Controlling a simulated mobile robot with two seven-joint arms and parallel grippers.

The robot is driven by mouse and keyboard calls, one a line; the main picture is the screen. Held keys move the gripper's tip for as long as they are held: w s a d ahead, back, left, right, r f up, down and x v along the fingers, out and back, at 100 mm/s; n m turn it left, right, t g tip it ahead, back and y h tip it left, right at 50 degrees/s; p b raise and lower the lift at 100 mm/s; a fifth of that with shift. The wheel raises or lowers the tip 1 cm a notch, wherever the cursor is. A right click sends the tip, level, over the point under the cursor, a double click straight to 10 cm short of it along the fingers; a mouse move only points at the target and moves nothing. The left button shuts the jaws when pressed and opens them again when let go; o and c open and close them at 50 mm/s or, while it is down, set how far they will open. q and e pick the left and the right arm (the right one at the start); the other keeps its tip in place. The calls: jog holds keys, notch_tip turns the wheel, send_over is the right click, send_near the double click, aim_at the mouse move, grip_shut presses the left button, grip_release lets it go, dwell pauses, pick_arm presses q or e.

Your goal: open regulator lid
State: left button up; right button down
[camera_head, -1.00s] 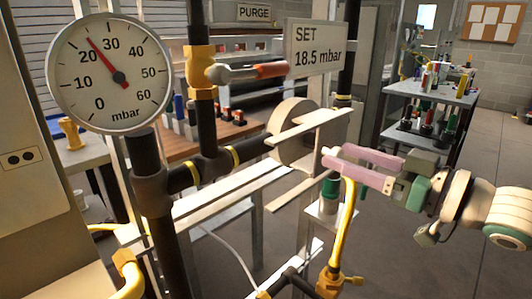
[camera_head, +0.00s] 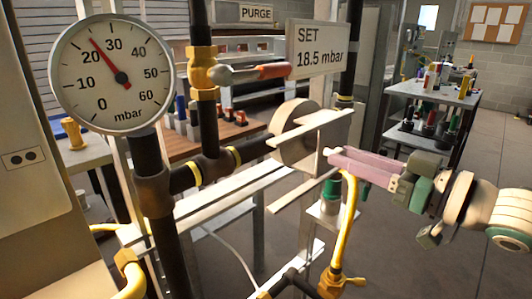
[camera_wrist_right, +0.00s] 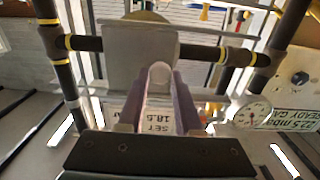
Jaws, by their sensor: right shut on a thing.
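The regulator (camera_head: 290,118) is a beige round body on the black pipe in the middle of the head view. Pale flat plates (camera_head: 322,127) stand in front of it and look like its lid, seen nearly edge-on. In the right wrist view a grey square plate (camera_wrist_right: 125,55) fills the upper middle. A pale rounded tab (camera_wrist_right: 160,75) stands out from it between the fingers. My right gripper (camera_head: 332,157), with pink fingers, is shut on this tab, at the plate's right side in the head view. My left gripper is not in view.
A pressure gauge (camera_head: 112,75) stands at left, with its needle between 20 and 30. A yellow hose (camera_head: 348,220) rises just below my gripper. Open floor lies at right.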

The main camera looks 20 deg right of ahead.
dwell(0.7)
pick_arm(q)
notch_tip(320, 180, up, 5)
jog(key=p, duration=0.5)
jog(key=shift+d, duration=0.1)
pick_arm(e)
jog(key=s+a, duration=0.3)
jog(key=a, duration=0.5)
jog(key=shift+s+a, duration=0.3)
jog(key=shift+a, duration=0.05)
jog(key=c, duration=0.6)
grip_release()
